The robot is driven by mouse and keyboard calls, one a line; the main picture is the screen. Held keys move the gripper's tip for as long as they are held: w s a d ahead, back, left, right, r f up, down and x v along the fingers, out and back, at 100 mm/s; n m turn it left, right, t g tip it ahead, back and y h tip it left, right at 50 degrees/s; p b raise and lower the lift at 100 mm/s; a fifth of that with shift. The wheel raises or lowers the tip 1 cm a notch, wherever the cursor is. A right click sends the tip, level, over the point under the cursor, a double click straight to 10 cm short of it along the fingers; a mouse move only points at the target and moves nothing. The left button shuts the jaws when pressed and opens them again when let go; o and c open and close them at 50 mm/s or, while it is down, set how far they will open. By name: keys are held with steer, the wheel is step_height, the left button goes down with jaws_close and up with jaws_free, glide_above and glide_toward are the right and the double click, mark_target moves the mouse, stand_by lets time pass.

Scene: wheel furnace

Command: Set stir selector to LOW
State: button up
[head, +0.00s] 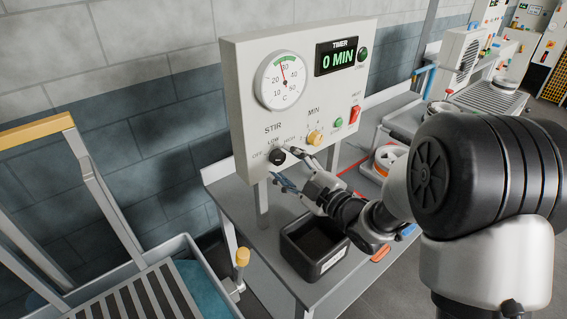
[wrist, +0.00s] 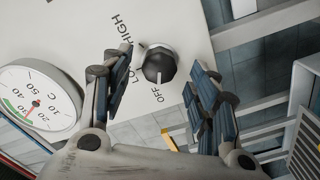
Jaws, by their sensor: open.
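The stir selector (head: 277,157) is a black round knob low on the left of the pale control panel (head: 240,120), under the word STIR. OFF, LOW and HIGH are printed around it. In the wrist view the knob (wrist: 158,66) shows a pale mark that seems to point toward OFF, but it is small. My gripper (head: 287,169) is open at the knob. In the wrist view its two blue-padded fingers (wrist: 160,75) stand on either side of the knob, with visible gaps.
The panel also carries a temperature dial (head: 283,80), a timer display (head: 337,56) reading 0 MIN, a yellow MIN knob (head: 315,138), a green button (head: 339,122) and a red switch (head: 354,115). A dark bin (head: 288,240) stands below my gripper.

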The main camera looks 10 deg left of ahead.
steer(key=shift+x, duration=1)
steer(key=c, duration=1.1)
